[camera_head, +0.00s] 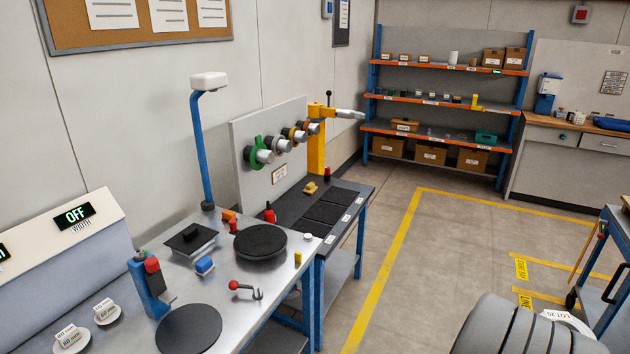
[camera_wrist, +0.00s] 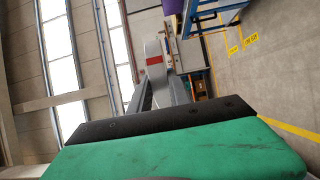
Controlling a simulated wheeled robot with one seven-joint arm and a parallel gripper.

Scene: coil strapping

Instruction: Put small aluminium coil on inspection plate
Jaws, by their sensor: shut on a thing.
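My gripper (camera_wrist: 185,150) shows in the wrist view as a scuffed green face with a black strip behind it, across the bottom. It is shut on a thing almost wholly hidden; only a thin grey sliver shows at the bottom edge. I cannot tell whether that is the small aluminium coil, and I cannot pick out that coil elsewhere. My gripper is not in the head view. Two round black plates lie on the steel bench in the head view: one at the back (camera_head: 260,243) and one at the front (camera_head: 188,330). No label shows which is the inspection plate.
An upright grey panel (camera_head: 245,175) with several coloured rings and silver cylinders stands behind the bench. A grey ribbed roll (camera_head: 515,328) is at lower right.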

